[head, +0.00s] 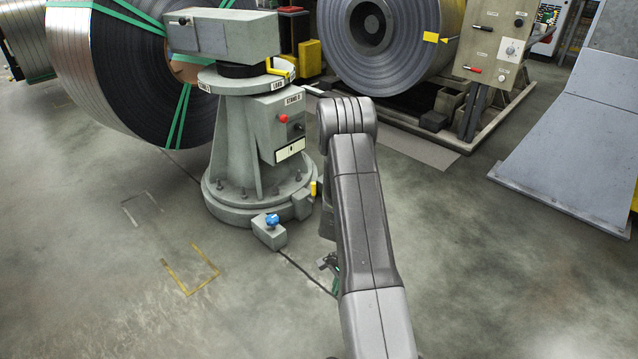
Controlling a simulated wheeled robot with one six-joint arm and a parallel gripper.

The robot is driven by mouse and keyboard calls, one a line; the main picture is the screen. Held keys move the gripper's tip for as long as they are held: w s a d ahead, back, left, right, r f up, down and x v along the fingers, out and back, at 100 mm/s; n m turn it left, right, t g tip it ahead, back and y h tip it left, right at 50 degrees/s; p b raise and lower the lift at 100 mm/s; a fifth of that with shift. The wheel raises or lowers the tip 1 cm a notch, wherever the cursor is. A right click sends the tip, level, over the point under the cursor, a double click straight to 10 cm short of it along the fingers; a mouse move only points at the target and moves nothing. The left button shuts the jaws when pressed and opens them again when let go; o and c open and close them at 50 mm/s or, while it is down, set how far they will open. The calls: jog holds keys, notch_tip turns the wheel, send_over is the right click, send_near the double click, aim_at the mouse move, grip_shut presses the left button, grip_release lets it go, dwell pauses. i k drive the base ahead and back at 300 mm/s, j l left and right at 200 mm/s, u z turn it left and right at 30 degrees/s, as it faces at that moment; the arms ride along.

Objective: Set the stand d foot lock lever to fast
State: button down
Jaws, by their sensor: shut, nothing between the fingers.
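The grey pedestal marked as a stand (237,135) stands left of centre; the last letter of its label is too small to read surely. At the right edge of its round foot is a small grey block (302,205) with an upright yellow piece (313,188), which looks like the foot lock lever. Its setting and any markings cannot be read. My arm passes just right of it and hides the floor behind. My gripper (328,264) shows only in part, low beside my arm, below and apart from the yellow piece. It is shut and empty.
A small grey box with a blue knob (271,221) sits on the floor before the foot, with a cable running right. A strapped steel coil (115,75) stands behind left, another coil (410,55) behind right. A control panel (490,45) stands at right. The front left floor is clear.

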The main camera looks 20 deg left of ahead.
aim_at(313, 185)
jog(key=i+j, duration=0.3)
jog(key=i, duration=0.2)
jog(key=i+j, duration=0.3)
jog(key=i, duration=0.25)
jog(key=i+j, duration=0.35)
jog(key=i, duration=0.15)
jog(key=i+j+u, duration=0.1)
jog(key=i+j, duration=0.2)
jog(key=i, duration=0.25)
